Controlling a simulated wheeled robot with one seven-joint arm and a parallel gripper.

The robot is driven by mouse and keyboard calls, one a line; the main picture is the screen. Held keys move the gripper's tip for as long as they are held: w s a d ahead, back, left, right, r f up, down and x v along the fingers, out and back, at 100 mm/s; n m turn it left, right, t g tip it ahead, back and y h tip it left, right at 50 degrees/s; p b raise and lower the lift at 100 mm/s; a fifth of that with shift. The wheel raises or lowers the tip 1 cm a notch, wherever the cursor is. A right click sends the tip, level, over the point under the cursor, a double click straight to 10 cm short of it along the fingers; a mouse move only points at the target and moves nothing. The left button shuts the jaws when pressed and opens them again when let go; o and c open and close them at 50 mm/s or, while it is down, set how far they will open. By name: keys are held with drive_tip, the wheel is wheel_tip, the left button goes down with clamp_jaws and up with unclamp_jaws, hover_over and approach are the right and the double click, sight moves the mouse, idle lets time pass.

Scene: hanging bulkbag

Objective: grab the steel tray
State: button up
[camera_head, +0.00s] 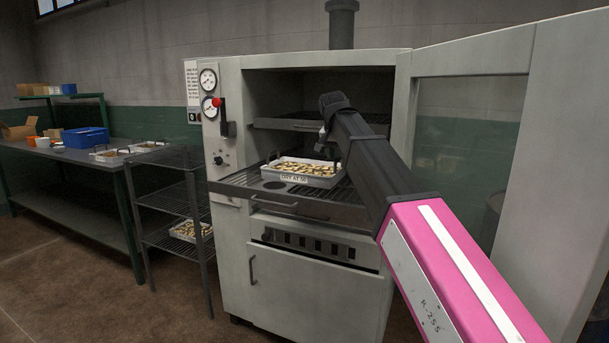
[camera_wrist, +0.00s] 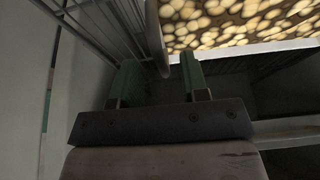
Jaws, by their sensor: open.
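The steel tray (camera_head: 327,182), filled with pale slices and labelled on its front wall, sits on a pulled-out rack in the open oven. It has raised handles at its ends. In the wrist view, its pale rim (camera_wrist: 262,48) and slices fill the upper right. My gripper (camera_wrist: 160,68) is open and empty, with green fingers on either side of a grey curved bar (camera_wrist: 155,35), apparently the tray's handle. Whether the bar is deep between the fingers or just beyond them is unclear. In the head view my gripper (camera_head: 325,139) is above the tray's right part, its fingertips partly hidden.
The oven's upper rack (camera_head: 300,124) lies just behind my wrist. The open oven door (camera_head: 470,140) stands to the right of my arm. A wire shelf (camera_head: 165,190) and a workbench (camera_head: 60,156) with a blue bin (camera_head: 86,137) stand at left.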

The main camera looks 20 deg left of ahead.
drive_tip(key=x, duration=0.4)
drive_tip(key=shift+w+f, duration=0.15)
drive_tip(key=shift+w, duration=0.15)
drive_tip(key=shift+c, duration=0.3)
clamp_jaws()
idle(0.9)
